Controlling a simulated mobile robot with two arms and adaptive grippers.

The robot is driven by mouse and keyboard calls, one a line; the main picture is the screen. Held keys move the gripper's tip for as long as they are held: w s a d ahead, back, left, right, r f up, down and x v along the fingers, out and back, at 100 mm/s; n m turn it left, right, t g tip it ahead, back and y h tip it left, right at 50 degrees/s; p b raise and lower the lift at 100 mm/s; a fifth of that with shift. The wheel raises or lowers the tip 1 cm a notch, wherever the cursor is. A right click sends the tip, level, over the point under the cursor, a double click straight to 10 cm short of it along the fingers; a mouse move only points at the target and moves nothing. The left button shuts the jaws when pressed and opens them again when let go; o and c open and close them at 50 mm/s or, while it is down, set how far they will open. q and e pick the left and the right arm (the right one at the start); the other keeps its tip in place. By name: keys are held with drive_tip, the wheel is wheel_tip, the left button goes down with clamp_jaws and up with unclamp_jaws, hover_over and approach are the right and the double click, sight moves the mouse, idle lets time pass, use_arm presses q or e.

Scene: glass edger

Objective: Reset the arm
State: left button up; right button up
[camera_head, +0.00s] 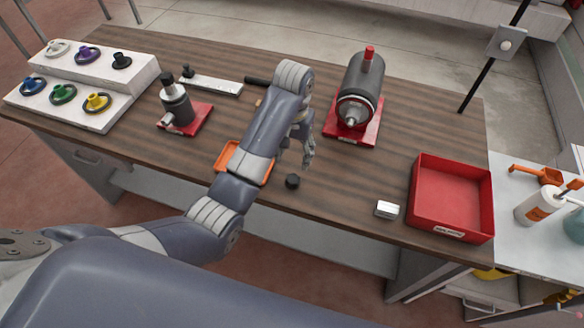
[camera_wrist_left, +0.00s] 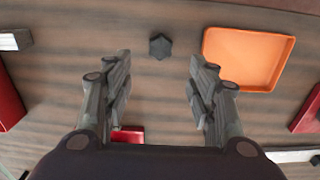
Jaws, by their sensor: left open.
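My left arm (camera_head: 245,165) reaches in from the left over the wooden table. My left gripper (camera_head: 307,158) hangs above the tabletop with its fingers pointing down. In the left wrist view the gripper (camera_wrist_left: 158,75) has its two fingers wide apart with nothing between them. A small black knob (camera_head: 292,181) lies on the table near the fingers; it also shows in the left wrist view (camera_wrist_left: 160,46), beyond the fingertips. My right gripper is in neither view.
An orange tray (camera_head: 228,158) lies partly under my left arm. A grinder-like machine (camera_head: 361,85) stands on a red base behind the gripper. A red bin (camera_head: 450,197) and a small white block (camera_head: 387,209) are at right. A white stepped rack (camera_head: 90,75) holds several coloured wheels.

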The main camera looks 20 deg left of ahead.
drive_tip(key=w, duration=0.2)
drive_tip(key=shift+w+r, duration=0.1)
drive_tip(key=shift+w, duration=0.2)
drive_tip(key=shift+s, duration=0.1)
